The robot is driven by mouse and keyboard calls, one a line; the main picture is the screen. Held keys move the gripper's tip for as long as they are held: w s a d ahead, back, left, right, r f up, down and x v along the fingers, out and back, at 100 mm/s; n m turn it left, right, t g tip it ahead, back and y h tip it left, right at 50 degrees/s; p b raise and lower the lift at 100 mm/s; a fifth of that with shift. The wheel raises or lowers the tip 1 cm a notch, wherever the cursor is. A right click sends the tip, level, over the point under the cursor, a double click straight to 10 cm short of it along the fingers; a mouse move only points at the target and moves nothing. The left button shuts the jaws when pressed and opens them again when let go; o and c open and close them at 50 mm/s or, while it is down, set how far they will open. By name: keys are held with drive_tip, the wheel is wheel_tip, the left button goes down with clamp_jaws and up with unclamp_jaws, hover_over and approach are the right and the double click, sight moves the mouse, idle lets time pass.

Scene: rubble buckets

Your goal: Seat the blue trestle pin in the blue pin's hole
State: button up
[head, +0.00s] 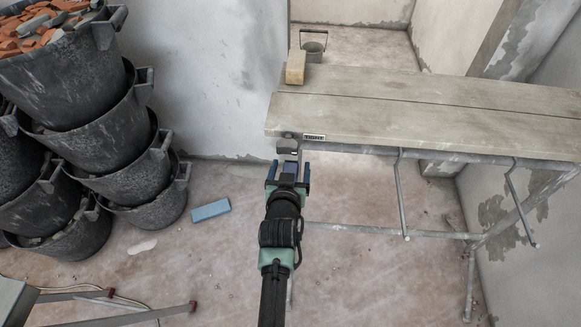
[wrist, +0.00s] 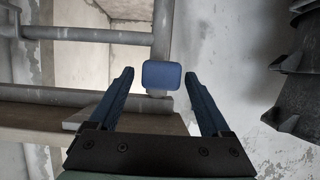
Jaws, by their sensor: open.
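The blue trestle pin shows its rounded blue head (wrist: 163,75) in the wrist view, in front of an upright grey trestle tube (wrist: 163,30). My gripper (wrist: 161,75) is open, with one blue finger on each side of the head and a visible gap on both sides. In the head view my gripper (head: 288,168) is at the near left end of the trestle, just below the plank edge, with a grey bracket (head: 287,146) just beyond it. The pin's shank and the hole are hidden, so I cannot tell how deep the pin sits.
Planks (head: 400,112) lie across the trestle, with a tan block (head: 295,67) at their far left corner. Stacked black buckets (head: 100,130) of rubble stand at the left. A light blue block (head: 210,209) lies on the floor.

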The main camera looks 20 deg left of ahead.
drive_tip(key=shift+s, duration=0.1)
drive_tip(key=v, duration=1.2)
drive_tip(key=shift+s+r, duration=0.25)
drive_tip(key=shift+s, duration=0.05)
drive_tip(key=shift+d, duration=0.1)
